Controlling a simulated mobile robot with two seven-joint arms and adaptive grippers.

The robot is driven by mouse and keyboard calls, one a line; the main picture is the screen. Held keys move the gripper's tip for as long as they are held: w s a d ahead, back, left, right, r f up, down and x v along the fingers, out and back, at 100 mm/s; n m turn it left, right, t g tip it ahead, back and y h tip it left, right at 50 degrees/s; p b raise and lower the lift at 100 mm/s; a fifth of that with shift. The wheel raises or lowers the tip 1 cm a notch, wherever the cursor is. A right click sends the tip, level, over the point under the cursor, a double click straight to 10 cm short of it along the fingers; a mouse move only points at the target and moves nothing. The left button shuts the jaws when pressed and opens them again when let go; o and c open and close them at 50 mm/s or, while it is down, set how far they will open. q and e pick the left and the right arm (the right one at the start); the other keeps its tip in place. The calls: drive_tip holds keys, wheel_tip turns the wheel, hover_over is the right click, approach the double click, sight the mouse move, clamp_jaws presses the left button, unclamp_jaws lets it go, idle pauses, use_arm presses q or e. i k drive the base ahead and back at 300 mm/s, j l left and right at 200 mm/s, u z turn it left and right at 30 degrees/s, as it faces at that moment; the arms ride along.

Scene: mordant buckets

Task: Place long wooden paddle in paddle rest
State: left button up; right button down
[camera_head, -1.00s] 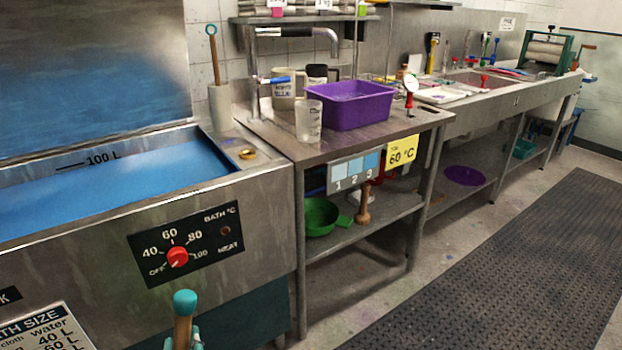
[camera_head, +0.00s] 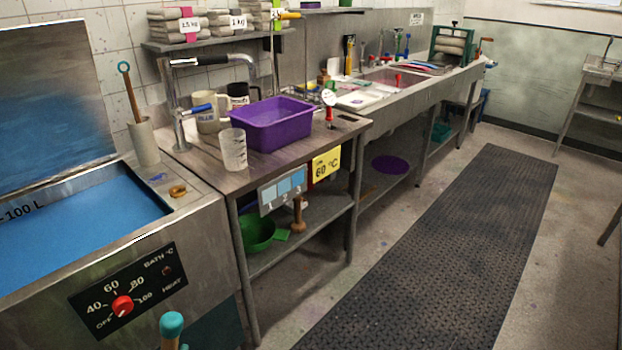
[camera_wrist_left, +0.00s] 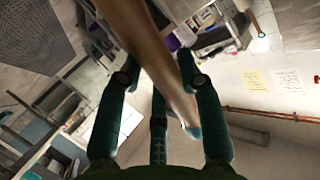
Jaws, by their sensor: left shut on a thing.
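The long wooden paddle shows at the bottom edge of the head view as a teal knob (camera_head: 172,324) on a short stretch of wooden shaft. In the left wrist view its wooden shaft (camera_wrist_left: 155,55) runs between the dark green fingers of my left gripper (camera_wrist_left: 160,72), which is shut on it. The rest of the paddle is out of the head view. A pale upright cylinder (camera_head: 144,143), which may be the paddle rest, stands at the bath's back right corner. It holds a wooden stick with a teal ring (camera_head: 128,90). My right gripper is not in view.
The blue bath (camera_head: 85,220) lies at the left. A brass-coloured ring (camera_head: 177,191) sits on its right ledge. Right of it, the bench (camera_head: 200,165) carries a purple tub (camera_head: 272,125), a clear beaker (camera_head: 233,150) and mugs. The dark floor mat (camera_head: 430,260) is clear.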

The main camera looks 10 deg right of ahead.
sight(345, 165)
drive_tip(key=i+l+z, duration=0.25)
drive_tip(key=i+z, duration=0.15)
drive_tip(key=i+l+z, duration=0.15)
drive_tip(key=i+z, duration=0.45)
drive_tip(key=i, duration=1.05)
